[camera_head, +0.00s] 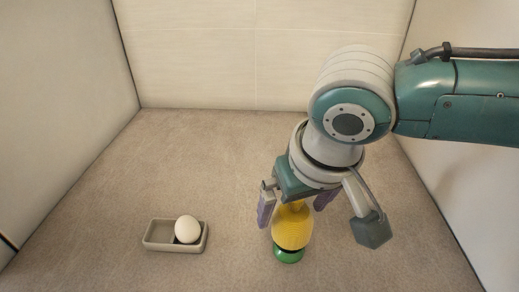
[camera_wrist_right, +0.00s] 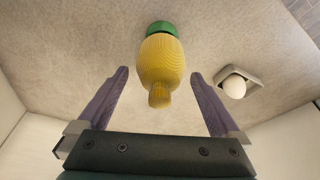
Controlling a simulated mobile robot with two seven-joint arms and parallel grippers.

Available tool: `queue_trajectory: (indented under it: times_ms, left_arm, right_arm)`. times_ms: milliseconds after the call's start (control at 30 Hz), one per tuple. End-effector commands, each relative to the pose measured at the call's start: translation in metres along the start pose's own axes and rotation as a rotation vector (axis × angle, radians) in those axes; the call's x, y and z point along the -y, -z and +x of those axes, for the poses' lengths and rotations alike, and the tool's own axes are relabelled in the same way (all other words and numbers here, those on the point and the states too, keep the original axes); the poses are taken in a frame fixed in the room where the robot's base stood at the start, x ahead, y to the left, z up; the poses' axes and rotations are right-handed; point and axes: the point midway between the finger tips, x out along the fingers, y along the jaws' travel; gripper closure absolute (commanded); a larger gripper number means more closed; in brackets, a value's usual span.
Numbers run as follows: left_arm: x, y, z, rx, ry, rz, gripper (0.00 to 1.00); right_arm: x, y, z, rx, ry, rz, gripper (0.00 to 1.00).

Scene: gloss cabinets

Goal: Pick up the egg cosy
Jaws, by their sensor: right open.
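The yellow ribbed egg cosy (camera_head: 292,228) sits upright over a green egg cup (camera_head: 289,255) on the floor of the bay. My right gripper (camera_head: 291,214) comes from above and is open, its purple fingers apart on either side of the cosy's upper part. In the right wrist view the cosy (camera_wrist_right: 161,66) lies between the fingers (camera_wrist_right: 160,75) with a gap on both sides, its narrow top knob toward the palm. The green cup (camera_wrist_right: 160,28) shows beyond it. My left gripper is not in view.
A white egg (camera_head: 187,229) rests in a small grey tray (camera_head: 156,236) to the left, clear of the gripper. Pale walls enclose the bay at the back and both sides. The beige floor (camera_head: 190,160) is otherwise bare.

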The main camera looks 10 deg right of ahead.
Motion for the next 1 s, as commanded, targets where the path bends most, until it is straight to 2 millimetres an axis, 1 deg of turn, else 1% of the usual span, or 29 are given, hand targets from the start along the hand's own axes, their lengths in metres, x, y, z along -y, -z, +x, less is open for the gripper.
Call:
queue_trajectory:
  times_ms: [33, 100, 200, 433, 467, 1000]
  left_arm:
    - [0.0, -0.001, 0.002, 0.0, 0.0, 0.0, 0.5]
    - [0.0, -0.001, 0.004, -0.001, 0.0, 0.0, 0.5]
    - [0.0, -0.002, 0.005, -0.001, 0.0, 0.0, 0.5]
    - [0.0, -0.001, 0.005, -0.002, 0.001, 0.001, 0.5]
    - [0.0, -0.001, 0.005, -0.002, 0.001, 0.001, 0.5]
    - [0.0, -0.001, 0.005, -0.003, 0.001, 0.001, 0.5]
  right_arm:
    - [0.001, -0.001, 0.008, 0.001, -0.001, 0.0, 0.0]
    - [0.001, -0.001, 0.018, 0.001, -0.001, 0.001, 0.0]
    - [0.001, -0.001, 0.024, 0.0, 0.0, 0.0, 0.0]
    - [0.001, 0.0, 0.025, 0.0, 0.001, -0.001, 0.0]
    - [0.001, 0.0, 0.025, 0.0, 0.001, -0.001, 0.01]
    - [0.001, 0.0, 0.025, 0.0, 0.001, -0.001, 0.62]
